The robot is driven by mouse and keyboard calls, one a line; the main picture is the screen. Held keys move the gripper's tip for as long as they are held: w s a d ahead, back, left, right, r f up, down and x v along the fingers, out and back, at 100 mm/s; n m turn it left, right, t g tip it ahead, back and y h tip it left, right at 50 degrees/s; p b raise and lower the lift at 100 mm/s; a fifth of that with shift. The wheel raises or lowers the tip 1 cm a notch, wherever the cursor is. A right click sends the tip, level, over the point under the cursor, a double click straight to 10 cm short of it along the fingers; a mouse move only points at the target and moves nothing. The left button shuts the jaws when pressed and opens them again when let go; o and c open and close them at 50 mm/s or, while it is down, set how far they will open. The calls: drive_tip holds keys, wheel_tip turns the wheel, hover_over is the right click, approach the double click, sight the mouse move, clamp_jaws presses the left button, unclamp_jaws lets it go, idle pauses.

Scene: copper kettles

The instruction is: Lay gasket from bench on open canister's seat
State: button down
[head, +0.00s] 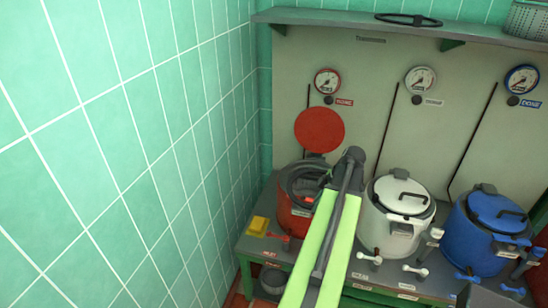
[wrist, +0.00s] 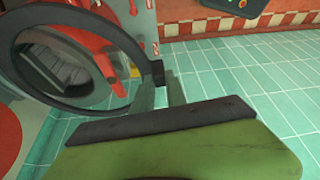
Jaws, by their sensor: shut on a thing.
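The gasket, a dark flat ring (head: 291,184), shows over the mouth of the open red canister (head: 290,219) in the head view. In the wrist view the gasket (wrist: 72,105) fills the upper left, seen at a slant. My gripper (wrist: 162,88) is shut on a small block at the ring's right edge. Grey canister interior and red body (wrist: 105,28) show through and beside the ring. Whether the gasket touches the seat or hangs above it, I cannot tell. The round red lid (head: 320,129) stands raised behind. My arm hides the canister's right side.
A lidded white canister (head: 392,225) and a lidded blue canister (head: 480,245) stand to the right on the bench (head: 252,243). A yellow block (head: 258,225) lies left of the red canister. Gauges hang on the back panel; a tiled wall borders the left.

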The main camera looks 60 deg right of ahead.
sight(292, 178)
drive_tip(key=w+d+m+h, duration=0.1)
drive_tip(key=w+d+m, duration=0.1)
drive_tip(key=w+d, duration=0.2)
drive_tip(key=w+d+m+h, duration=0.1)
drive_tip(key=w+d+m, duration=0.2)
drive_tip(key=w, duration=0.5)
drive_tip(key=w+d+r+m+h+p, duration=0.1)
drive_tip(key=w+d+m, duration=0.2)
drive_tip(key=w+d, duration=0.2)
drive_tip(key=shift+w, duration=0.6)
drive_tip(key=shift+w+d, duration=0.15)
drive_tip(key=shift+w, duration=0.25)
wheel_tip(292, 178, down, 8)
drive_tip(key=b, duration=0.8)
drive_tip(key=shift+f+b, duration=0.2)
drive_tip(key=shift+b, duration=0.1)
drive_tip(key=shift+w+r, duration=0.1)
drive_tip(key=shift+w, duration=0.1)
drive_tip(key=shift+f+b, duration=0.65)
drive_tip(key=shift+f, duration=0.1)
